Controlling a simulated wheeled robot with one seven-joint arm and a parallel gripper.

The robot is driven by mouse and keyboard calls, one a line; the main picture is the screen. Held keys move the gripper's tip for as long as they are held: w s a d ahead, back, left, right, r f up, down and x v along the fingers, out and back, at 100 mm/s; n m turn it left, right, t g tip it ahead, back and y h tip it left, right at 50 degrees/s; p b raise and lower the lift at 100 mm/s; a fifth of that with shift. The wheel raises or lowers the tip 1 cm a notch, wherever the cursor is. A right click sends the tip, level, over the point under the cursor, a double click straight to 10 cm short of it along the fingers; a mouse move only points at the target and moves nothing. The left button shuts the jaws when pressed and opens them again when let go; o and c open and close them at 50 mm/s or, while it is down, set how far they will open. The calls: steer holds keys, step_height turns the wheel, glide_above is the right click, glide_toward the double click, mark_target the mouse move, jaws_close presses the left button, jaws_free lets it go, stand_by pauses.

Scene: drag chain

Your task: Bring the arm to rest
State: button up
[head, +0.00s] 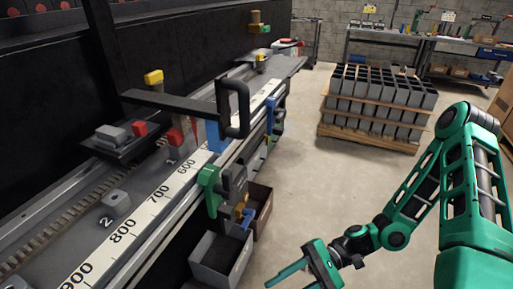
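My green arm (405,207) comes in from the right side and is bent, with its forearm reaching down and to the left. My gripper (290,284) is low in the picture at the bottom edge, over the concrete floor and to the right of the open bins. One finger points left; the other is partly cut off by the frame. A gap shows between them, and I see nothing held there. The drag chain (62,204) lies along the machine bed on the left, well apart from my gripper.
A long scale rail (152,208) with a black handle (236,108) runs along the bench. Open bins (220,258) stand below its edge. A pallet of grey blocks (375,105) stands at the back. The floor (310,185) between is clear.

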steer(key=w+d+r+n+t+h, duration=0.15)
steer(key=d+h, duration=0.35)
steer(key=d, duration=0.6)
steer(key=w+d+r+t+h, duration=0.1)
steer(key=w+d+h, duration=0.1)
steer(key=d+h, duration=0.65)
steer(key=s+d+r+m+t, duration=0.1)
steer(key=s+d+r+t, duration=0.1)
steer(key=d+r, duration=0.5)
steer(key=s+d+r+m+t+h, duration=0.1)
steer(key=s+d+r+t, duration=0.2)
steer(key=d+r, duration=0.5)
step_height(320, 180, up, 3)
steer(key=shift+s+f, duration=0.1)
steer(key=shift+s, duration=0.25)
steer(key=shift+m+t, duration=0.25)
steer(key=shift+w+f+h, duration=0.2)
steer(key=shift+w+h, duration=0.05)
steer(key=shift+w, duration=0.35)
